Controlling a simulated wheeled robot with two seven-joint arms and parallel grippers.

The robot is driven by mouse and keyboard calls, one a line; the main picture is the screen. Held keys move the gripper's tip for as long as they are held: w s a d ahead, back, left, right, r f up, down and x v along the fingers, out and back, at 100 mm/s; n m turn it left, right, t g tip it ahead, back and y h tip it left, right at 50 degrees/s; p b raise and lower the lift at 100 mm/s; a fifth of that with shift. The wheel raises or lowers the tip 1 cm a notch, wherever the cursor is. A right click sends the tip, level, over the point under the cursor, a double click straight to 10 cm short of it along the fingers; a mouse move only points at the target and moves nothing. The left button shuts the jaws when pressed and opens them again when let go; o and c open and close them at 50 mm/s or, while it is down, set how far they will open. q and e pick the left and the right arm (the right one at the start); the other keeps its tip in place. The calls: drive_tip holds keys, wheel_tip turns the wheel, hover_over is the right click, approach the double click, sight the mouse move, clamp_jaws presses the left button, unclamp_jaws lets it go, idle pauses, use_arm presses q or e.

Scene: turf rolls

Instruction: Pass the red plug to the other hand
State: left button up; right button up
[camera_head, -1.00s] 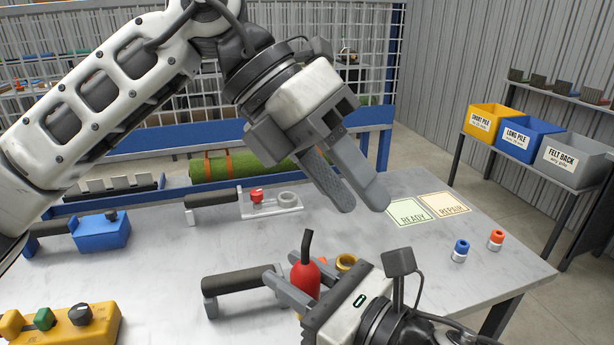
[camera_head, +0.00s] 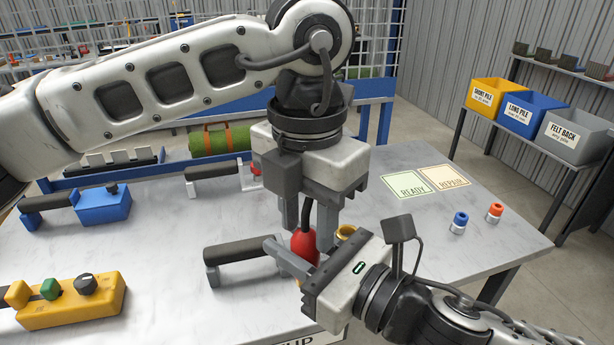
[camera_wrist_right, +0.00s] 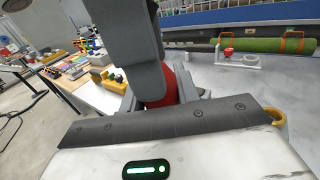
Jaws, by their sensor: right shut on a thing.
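The red plug (camera_head: 303,244) has a rounded red body with a thin dark stem rising from its top. It is held upright above the table by my right gripper (camera_head: 288,254), whose jaws are shut on its body. My left gripper (camera_head: 309,236) points down from above, its two fingers apart, one on each side of the stem and upper body; I cannot tell whether they touch it. In the right wrist view, a grey left finger (camera_wrist_right: 140,60) covers part of the red plug (camera_wrist_right: 170,88).
A dark-handled bar (camera_head: 243,256) stands just left of the plug, and a brass ring (camera_head: 345,232) lies behind my right gripper. A yellow control box (camera_head: 75,302) is at the front left. Blue (camera_head: 459,222) and orange (camera_head: 494,212) plugs stand right, with clear table around them.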

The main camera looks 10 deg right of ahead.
sight(307, 239)
use_arm(q)
drive_tip(key=shift+f, duration=1.55)
drive_tip(key=c, duration=0.7)
use_arm(e)
drive_tip(key=o, duration=1.1)
drive_tip(key=shift+o, duration=0.2)
drive_tip(key=s+d+f+n+g+h, duration=0.1)
drive_tip(key=s+d+f+n+h, duration=0.1)
drive_tip(key=f+n, duration=0.8)
drive_tip(key=s+d+f+n+g+h, duration=0.1)
drive_tip(key=s+d+f+n+h, duration=0.2)
drive_tip(key=f+n, duration=0.7)
drive_tip(key=s+d+f+n+g+h, duration=0.2)
drive_tip(key=s+d+f+n+h, duration=0.1)
drive_tip(key=f+n, duration=0.8)
drive_tip(key=shift+s+d+f, duration=0.2)
drive_tip(key=shift+s+d, duration=0.15)
drive_tip(key=shift+d, duration=0.3)
